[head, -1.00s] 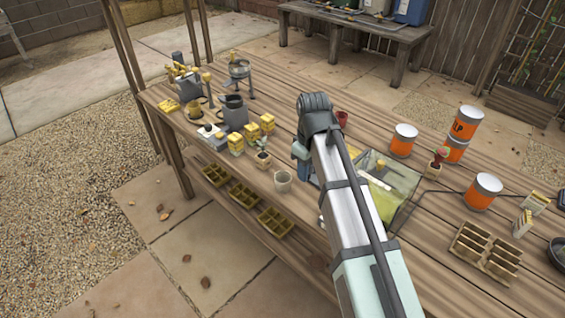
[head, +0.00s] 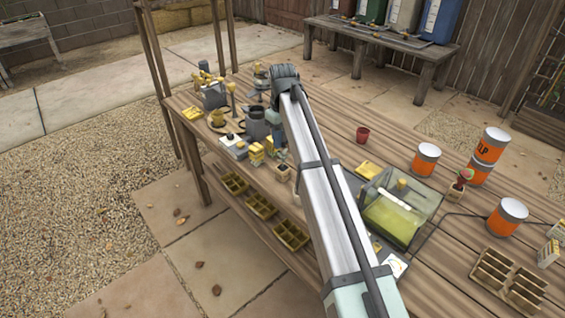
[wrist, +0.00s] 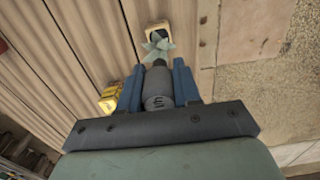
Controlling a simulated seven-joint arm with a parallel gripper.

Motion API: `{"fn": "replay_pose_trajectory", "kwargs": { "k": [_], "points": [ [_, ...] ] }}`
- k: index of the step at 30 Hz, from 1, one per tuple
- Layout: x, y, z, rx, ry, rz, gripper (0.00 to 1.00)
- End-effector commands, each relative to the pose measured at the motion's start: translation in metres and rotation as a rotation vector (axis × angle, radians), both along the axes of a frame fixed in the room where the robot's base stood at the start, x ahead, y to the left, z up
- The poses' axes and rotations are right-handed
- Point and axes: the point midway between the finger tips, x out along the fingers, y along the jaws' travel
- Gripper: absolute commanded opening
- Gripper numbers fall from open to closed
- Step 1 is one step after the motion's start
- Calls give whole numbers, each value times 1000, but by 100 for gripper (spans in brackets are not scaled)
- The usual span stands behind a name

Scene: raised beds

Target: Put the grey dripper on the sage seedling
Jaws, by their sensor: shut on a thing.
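In the wrist view, my gripper (wrist: 158,72) has its blue fingers shut on the grey dripper (wrist: 158,92), a dark grey cylinder with a narrower front end. Just beyond that end is the sage seedling (wrist: 158,43), with pale green leaves in a small square pale pot. The dripper's front end overlaps the lower leaves in this view; I cannot tell whether they touch. In the head view, the seedling's pot (head: 283,173) stands near the table's front edge, just left of my arm. The gripper and dripper are mostly hidden there.
Yellow boxes (head: 257,154) stand left of the seedling, with a grey can (head: 257,122) behind them. A glass tank (head: 396,215), a red pot (head: 362,135) and orange tins (head: 427,160) are on the right.

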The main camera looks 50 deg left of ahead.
Motion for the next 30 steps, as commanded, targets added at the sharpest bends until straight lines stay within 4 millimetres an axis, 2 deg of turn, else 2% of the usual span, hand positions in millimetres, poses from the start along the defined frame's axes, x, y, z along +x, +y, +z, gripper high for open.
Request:
{"fn": "replay_pose_trajectory", "kwargs": {
  "k": [6,14,21,30],
  "points": [
    [-1,-1,-36,-1,1,0,4],
    [0,-1,-58,0,0,0,4],
    [0,-1,-85,0,0,1,4],
    [0,0,-87,1,-1,1,4]
  ]
}}
